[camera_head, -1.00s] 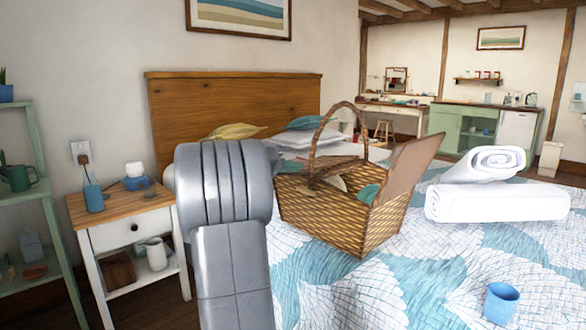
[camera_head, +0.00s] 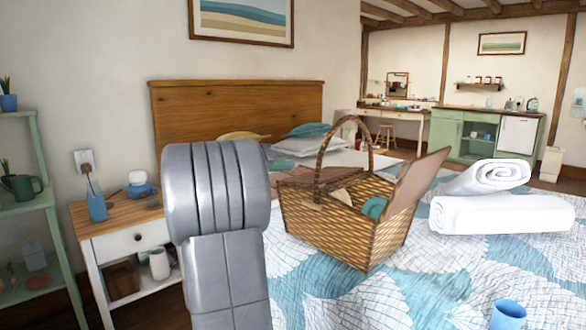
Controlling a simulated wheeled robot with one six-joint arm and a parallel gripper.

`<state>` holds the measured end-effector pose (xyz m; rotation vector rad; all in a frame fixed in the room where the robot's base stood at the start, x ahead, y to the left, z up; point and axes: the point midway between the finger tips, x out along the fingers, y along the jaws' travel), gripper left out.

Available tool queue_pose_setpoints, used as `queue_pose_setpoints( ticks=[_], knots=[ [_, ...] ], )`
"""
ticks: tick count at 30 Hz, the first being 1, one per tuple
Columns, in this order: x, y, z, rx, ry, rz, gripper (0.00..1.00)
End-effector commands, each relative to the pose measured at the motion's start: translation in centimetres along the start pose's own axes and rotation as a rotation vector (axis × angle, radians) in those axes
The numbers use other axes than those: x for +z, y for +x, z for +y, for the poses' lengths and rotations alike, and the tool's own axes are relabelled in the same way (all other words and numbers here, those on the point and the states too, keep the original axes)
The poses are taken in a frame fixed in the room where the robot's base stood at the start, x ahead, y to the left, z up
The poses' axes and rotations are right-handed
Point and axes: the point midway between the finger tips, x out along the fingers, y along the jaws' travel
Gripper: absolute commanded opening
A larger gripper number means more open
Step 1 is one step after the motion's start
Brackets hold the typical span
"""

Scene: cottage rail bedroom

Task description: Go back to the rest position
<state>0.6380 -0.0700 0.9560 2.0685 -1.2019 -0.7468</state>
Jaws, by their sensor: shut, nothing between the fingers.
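My grey arm (camera_head: 222,200) stands up in the lower left middle of the head view, in front of the headboard and beside the nightstand. Only thick rounded links of it show. My gripper and its fingers are not visible. The links hide part of the bed and the right side of the nightstand.
A wicker basket (camera_head: 342,225) with its lid raised stands on the bed, right of my arm. White rolled towels (camera_head: 500,212) and a blue cup (camera_head: 508,316) are farther right. A nightstand (camera_head: 132,240) and green shelf (camera_head: 22,212) are at left.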

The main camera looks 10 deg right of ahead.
Motion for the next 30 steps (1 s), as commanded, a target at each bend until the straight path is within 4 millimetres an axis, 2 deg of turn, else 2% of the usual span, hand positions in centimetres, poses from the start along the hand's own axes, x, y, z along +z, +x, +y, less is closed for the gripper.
queue_pose_setpoints(
  ticks=[1,6,12,24,30],
  knots=[
    [-0.2,-1.3,0.4,-0.003,0.000,0.004,0.00],
    [0.0,-4.2,0.7,-0.002,0.000,0.003,0.00],
    [0.2,-5.6,0.9,0.000,0.000,0.001,0.00],
    [0.3,-5.6,0.8,0.001,0.001,0.000,0.00],
    [0.3,-3.4,0.4,0.003,0.002,-0.001,0.00]
  ],
)
